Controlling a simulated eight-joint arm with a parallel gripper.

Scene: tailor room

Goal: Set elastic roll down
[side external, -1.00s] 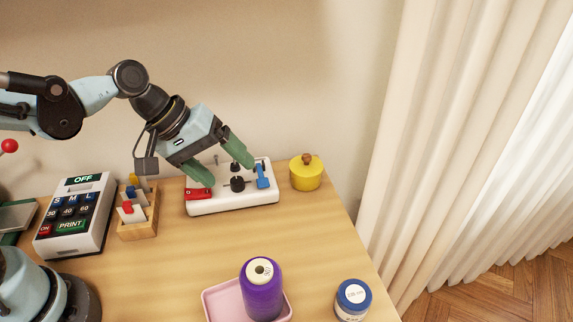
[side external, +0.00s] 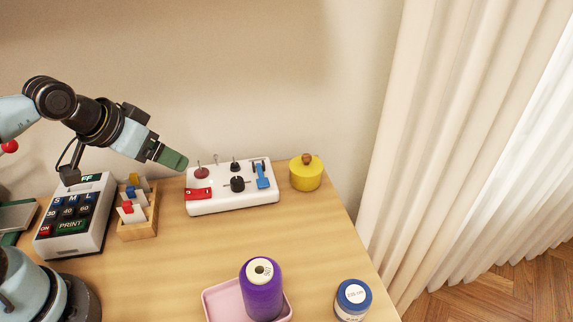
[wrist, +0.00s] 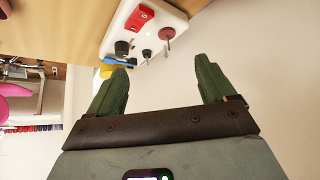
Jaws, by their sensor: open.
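My gripper (side external: 174,159) is open and empty, raised in the air to the left of the white control panel (side external: 232,204). In the wrist view both green fingers of my gripper (wrist: 162,72) stand wide apart with nothing between them. No thing is clearly marked as the elastic roll. A purple spool (side external: 262,294) with a cream core stands upright on a pink tray (side external: 215,304). A round blue-and-white item (side external: 353,297) with a label on top stands to its right. I cannot tell whether either is the elastic roll.
The panel carries a red switch (side external: 198,194), knobs and a blue lever (side external: 263,180). A yellow pot (side external: 306,174) stands right of it. A card holder (side external: 139,227) and keypad device (side external: 76,222) stand left. The middle of the table is clear.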

